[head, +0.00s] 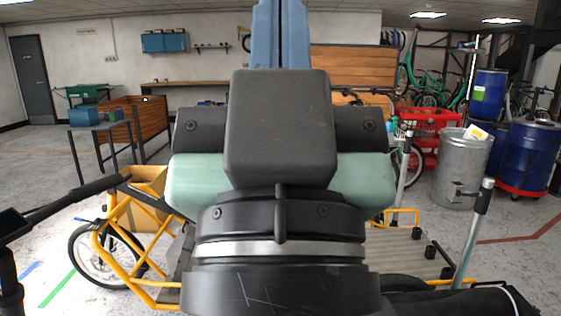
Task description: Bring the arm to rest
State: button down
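My own arm fills the middle of the head view, rising from a dark round joint at the bottom past a black block to a blue part cut off by the top edge. I cannot make out gripper fingertips anywhere in this view. Whether the gripper holds anything does not show. The arm hides much of the cargo bike behind it.
A cargo bike with a yellow frame (128,238) and a slatted deck (405,252) stands close ahead. A metal drum (462,170), blue barrels (527,155) and a red crate (430,124) stand right. A wooden crate (140,120) is left. Floor (40,185) is clear at left.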

notch_tip(320, 180, up, 14)
jog(key=p, duration=1.1)
jog(key=shift+f, duration=0.15)
jog(key=shift+f, duration=0.1)
